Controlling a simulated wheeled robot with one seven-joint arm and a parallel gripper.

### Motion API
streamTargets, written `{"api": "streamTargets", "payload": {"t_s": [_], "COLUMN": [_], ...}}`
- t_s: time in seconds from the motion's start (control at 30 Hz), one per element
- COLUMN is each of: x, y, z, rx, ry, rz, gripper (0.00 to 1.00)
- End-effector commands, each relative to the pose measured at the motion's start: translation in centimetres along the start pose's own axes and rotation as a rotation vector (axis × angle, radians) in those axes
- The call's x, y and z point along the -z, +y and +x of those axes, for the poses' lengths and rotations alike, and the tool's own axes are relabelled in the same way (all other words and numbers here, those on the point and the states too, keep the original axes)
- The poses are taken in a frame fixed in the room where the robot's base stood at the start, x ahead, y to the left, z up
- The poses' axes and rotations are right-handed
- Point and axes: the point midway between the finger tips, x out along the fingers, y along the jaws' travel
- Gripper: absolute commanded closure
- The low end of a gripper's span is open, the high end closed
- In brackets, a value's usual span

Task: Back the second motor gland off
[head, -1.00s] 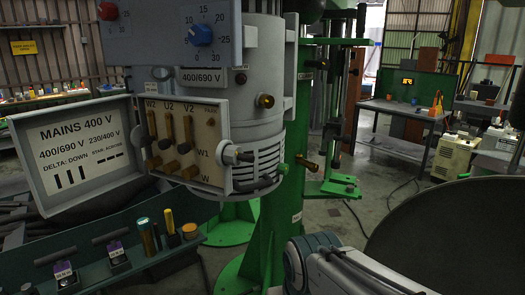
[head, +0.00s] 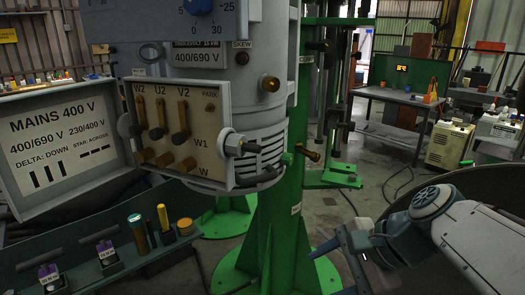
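The grey motor housing (head: 262,115) stands upright on the green column. A brass gland-like fitting (head: 270,83) sticks out of its upper right side. A grey fitting (head: 233,143) with a dark cable end sits at the right edge of the terminal board (head: 180,130). A green-tipped fitting (head: 287,158) and a brass fitting (head: 308,152) are lower right. I cannot tell which is the second motor gland. My gripper (head: 332,268) is at the lower right, below and apart from these fittings. Its fingers are spread, with nothing seen between them.
The open terminal cover (head: 62,140) hangs left of the board. A green tray (head: 150,265) with tools and small parts is at the lower left. A large dark round rim (head: 470,178) is at the right. The green column (head: 280,235) stands near my gripper.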

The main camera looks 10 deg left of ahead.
Motion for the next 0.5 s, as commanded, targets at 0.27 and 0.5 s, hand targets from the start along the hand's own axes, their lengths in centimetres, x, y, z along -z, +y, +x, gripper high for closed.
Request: {"api": "streamTargets", "payload": {"t_s": [0.27, 0.5], "x": [-4.2, -5.8], "y": [-9.8, -13.9], "z": [-5.7, -10.8], "rx": [0.276, 0.338], "ry": [-0.492, -0.791], "rz": [0.579, 0.776], "gripper": [0.42, 0.42]}}
